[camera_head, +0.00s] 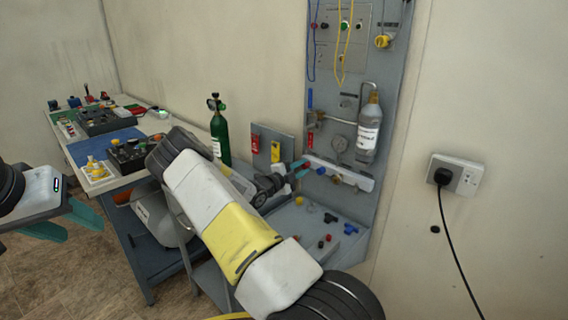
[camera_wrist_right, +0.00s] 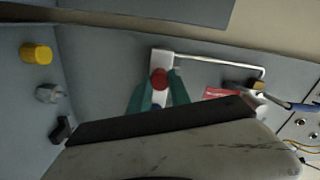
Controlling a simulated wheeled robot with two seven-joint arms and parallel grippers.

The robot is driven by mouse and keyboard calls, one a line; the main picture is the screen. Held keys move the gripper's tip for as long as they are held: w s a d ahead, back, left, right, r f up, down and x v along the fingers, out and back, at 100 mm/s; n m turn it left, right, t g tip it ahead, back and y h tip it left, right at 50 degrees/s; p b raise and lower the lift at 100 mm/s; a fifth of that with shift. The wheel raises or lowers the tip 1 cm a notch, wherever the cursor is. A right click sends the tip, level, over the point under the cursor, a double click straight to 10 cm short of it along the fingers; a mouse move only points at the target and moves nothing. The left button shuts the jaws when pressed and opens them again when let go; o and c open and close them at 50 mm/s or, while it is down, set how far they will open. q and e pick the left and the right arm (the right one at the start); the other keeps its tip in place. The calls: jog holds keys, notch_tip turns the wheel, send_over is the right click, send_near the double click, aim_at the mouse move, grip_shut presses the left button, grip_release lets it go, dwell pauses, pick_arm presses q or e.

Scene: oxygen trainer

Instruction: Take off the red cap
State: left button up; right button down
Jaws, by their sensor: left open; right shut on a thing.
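The red cap (camera_wrist_right: 159,78) sits on the white block (camera_wrist_right: 161,58) on the grey panel, between the teal fingers of my right gripper (camera_wrist_right: 159,90) in the right wrist view. The fingers are shut on it. In the head view the right gripper (camera_head: 300,170) reaches the white manifold bar (camera_head: 345,176) on the panel, and the red cap shows small at its fingertips. My left gripper (camera_head: 82,230) is open and empty at the far left, away from the panel.
Several small coloured caps and fittings (camera_head: 326,240) lie on the grey shelf below. A green cylinder (camera_head: 220,135) stands on the workbench at left. A yellow knob (camera_wrist_right: 36,53) shows in the wrist view.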

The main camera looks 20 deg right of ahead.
jog(key=shift+n, duration=0.8)
jog(key=shift+n, duration=1.8)
jog(key=shift+n, duration=0.5)
jog(key=c, duration=1.2)
grip_release()
jog(key=shift+a, duration=0.1)
